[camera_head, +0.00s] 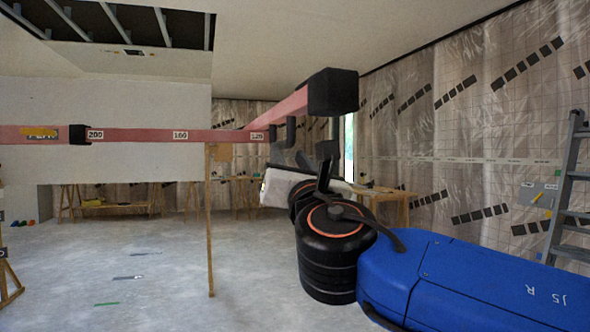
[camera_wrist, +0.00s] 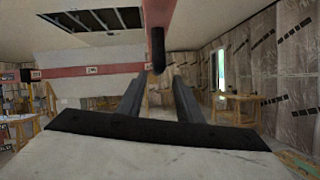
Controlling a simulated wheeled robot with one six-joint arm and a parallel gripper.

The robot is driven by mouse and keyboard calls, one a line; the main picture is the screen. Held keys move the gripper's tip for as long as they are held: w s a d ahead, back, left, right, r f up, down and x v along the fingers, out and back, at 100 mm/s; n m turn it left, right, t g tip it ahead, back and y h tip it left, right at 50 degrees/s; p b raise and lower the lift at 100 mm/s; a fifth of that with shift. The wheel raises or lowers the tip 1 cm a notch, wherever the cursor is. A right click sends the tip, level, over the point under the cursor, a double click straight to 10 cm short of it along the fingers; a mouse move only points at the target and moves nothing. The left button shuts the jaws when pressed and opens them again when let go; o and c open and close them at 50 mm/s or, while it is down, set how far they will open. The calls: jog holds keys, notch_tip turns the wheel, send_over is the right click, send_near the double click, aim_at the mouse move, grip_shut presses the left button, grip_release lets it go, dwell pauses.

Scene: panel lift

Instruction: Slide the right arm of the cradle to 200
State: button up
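The cradle's pink crossbar (camera_head: 225,135) carries labels 200 (camera_head: 95,135), 160 (camera_head: 180,135) and 120 (camera_head: 257,135). The right arm (camera_head: 280,113) of the cradle is a pink bar with a black end cap (camera_head: 333,92); it meets the crossbar close to the 120 label. A black handle (camera_wrist: 158,48) hangs from this arm in the wrist view. My gripper (camera_wrist: 158,76) is open, with its two fingers pointing at the handle, one to each side of its lower end. I cannot tell whether they touch it. In the head view my wrist partly hides the gripper.
A black sleeve (camera_head: 79,135) sits on the crossbar left of 200. A thin wooden post (camera_head: 210,225) stands below the crossbar. Wooden trestle tables (camera_head: 385,203) stand at the back. A ladder (camera_head: 565,190) leans at the right. The floor at the left is largely clear.

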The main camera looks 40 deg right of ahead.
jog(key=shift+v, duration=1.25)
jog(key=shift+s+a+f, duration=0.15)
jog(key=shift+s+a, duration=0.15)
jog(key=shift+s, duration=0.1)
jog(key=shift+s+a+f, duration=0.1)
jog(key=shift+s+f, duration=0.2)
jog(key=shift+s, duration=0.15)
dwell(0.3)
notch_tip(320, 180, down, 30)
jog(key=w+d+m+g+y, duration=0.2)
jog(key=m+g+y, duration=0.1)
jog(key=m+g, duration=0.9)
jog(key=s+a+f+m+g+y, duration=0.1)
jog(key=s+a+f+m+y, duration=0.1)
jog(key=f+m, duration=0.6)
jog(key=s+a+f+m+g+y, duration=0.2)
jog(key=a+f+m+y, duration=0.2)
jog(key=f+m, duration=0.4)
jog(key=shift+s+a+m+g, duration=0.3)
jog(key=shift+s+a, duration=0.05)
jog(key=shift+a, duration=0.55)
